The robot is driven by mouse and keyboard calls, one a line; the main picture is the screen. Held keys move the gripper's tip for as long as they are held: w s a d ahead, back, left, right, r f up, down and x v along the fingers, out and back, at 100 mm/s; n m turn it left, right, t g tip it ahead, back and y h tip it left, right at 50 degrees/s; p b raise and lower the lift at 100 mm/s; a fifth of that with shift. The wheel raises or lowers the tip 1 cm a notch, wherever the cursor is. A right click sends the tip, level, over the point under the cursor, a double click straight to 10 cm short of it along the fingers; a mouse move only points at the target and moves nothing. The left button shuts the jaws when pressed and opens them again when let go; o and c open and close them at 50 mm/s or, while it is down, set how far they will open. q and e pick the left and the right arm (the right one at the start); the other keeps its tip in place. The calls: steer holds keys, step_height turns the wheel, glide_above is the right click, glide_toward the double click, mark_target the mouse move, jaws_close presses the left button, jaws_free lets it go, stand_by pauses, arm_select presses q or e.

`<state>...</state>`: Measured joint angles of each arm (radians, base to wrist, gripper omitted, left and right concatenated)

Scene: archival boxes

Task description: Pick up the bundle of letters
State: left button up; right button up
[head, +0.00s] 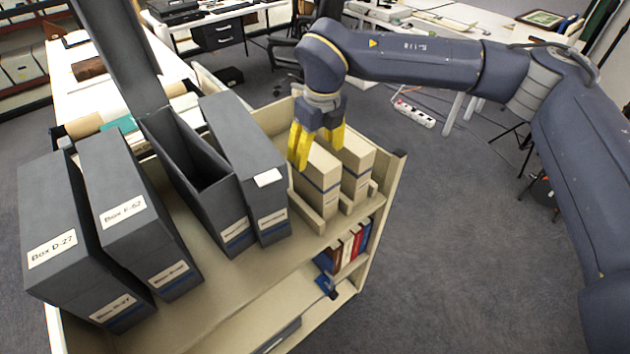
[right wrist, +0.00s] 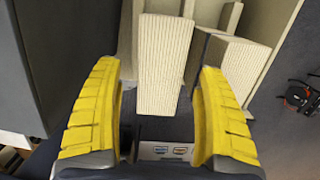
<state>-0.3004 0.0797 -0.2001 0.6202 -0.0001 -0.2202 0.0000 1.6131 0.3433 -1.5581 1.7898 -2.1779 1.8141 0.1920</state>
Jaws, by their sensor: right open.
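Two cream, ribbed upright blocks that look like bundles of letters stand side by side on the cart's top at its right end. The near one (head: 318,190) has a dark blue band, and the far one (head: 357,170) stands beside it. In the right wrist view, one ribbed block (right wrist: 165,55) lies between my yellow fingers and another (right wrist: 243,68) is to its right. My right gripper (head: 316,150) is open over the near block, with clear gaps on both sides in the right wrist view. Its far finger hides part of the blocks. My left gripper is not in view.
Dark grey archival boxes stand left of the blocks; the closest (head: 245,165) is closed, and an open one (head: 185,165) looks empty. More labelled boxes (head: 60,230) stand farther left. Books (head: 345,250) sit on the shelf below. The floor (head: 460,240) to the right is clear.

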mark_target(315, 182)
steer(key=shift+w+a+f, duration=0.15)
steer(key=shift+f, duration=1.25)
steer(key=shift+w+a+f, duration=0.1)
steer(key=shift+w+f, duration=0.05)
steer(key=shift+f, duration=1.2)
jaws_close()
